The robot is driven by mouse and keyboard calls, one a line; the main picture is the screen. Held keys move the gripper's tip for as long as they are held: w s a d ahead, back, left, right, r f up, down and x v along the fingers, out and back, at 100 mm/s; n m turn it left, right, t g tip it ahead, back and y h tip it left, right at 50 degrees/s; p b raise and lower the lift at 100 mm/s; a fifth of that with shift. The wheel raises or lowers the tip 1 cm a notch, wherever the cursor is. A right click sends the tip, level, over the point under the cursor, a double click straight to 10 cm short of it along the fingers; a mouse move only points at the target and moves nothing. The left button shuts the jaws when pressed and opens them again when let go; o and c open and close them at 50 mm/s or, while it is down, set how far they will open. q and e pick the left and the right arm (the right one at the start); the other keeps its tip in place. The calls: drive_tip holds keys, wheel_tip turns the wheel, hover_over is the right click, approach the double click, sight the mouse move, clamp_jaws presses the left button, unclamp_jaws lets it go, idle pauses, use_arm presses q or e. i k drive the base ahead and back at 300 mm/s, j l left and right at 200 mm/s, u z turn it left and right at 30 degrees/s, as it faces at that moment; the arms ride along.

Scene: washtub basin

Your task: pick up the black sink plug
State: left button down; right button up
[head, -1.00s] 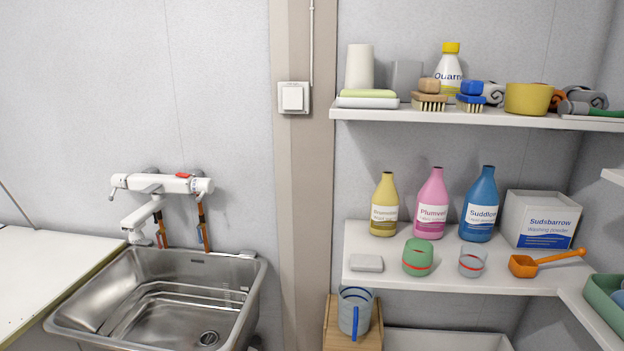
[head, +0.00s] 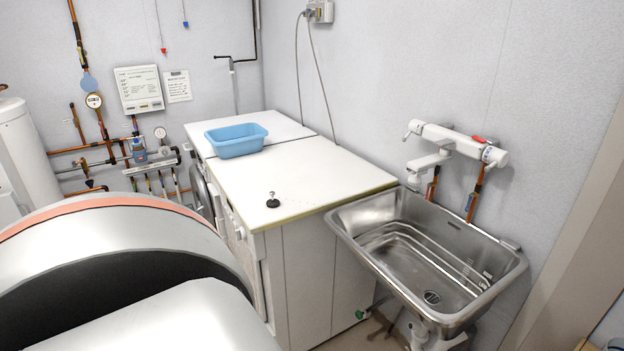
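The black sink plug (head: 273,202) sits on the white worktop, near its front edge. It is a small dark disc with a short light-coloured fitting standing up from its top. Nothing touches it. A large white and grey arm part of mine fills the lower left of the head view. Neither my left gripper nor my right gripper shows, so I cannot see whether they are open or shut.
The white worktop (head: 318,172) is mostly bare around the plug. A light blue basin (head: 236,140) stands on it further back. A steel sink (head: 505,268) with a white tap (head: 455,142) adjoins its right side. Pipes and gauges (head: 94,101) line the left wall.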

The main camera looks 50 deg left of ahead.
sight(272, 203)
drive_tip(key=u, duration=2)
